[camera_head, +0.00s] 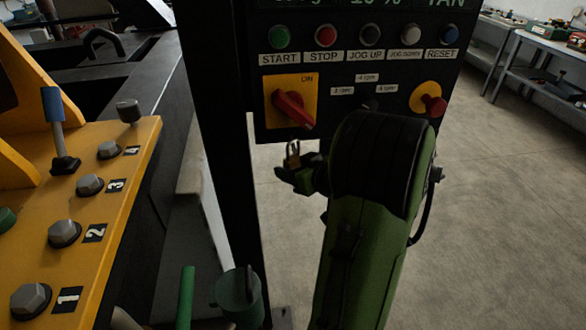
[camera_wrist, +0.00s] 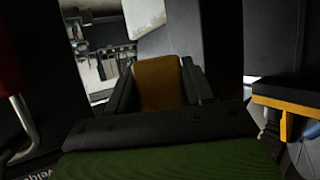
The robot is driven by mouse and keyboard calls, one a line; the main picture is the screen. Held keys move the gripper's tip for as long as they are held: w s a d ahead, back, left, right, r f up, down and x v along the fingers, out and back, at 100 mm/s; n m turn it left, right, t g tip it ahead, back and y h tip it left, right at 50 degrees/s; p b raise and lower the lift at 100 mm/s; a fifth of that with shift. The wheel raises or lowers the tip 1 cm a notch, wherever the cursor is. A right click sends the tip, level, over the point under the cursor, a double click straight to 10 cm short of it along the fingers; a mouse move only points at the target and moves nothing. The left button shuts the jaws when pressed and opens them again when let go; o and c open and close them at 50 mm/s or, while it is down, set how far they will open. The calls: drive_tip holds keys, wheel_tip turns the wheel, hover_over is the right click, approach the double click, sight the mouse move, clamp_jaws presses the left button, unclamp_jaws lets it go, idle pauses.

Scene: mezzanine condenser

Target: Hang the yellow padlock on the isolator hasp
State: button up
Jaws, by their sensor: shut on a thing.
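My gripper (camera_head: 296,174) is shut on the yellow padlock (camera_head: 293,156), just below the isolator in the head view. In the wrist view the padlock (camera_wrist: 158,82) sits between the two dark fingers. Its shackle shows as a small loop above the gripper in the head view. The isolator is a yellow plate (camera_head: 309,88) with a red rotary handle (camera_head: 291,106), turned diagonally, on the control panel's lower left. The padlock is apart from the handle in the picture. I cannot make out the hasp clearly.
The control panel (camera_head: 352,107) has a row of buttons and a red stop knob (camera_head: 434,105) at right. A black post (camera_head: 224,150) stands left of it. A yellow bench (camera_head: 110,215) with numbered bolts is at left.

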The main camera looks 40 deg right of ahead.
idle(0.3)
drive_tip(key=o, duration=1.2)
drive_tip(key=v, duration=1.5)
drive_tip(key=shift+s+b, duration=0.35)
drive_tip(key=shift+b, duration=0.05)
drive_tip(key=shift+r, duration=0.15)
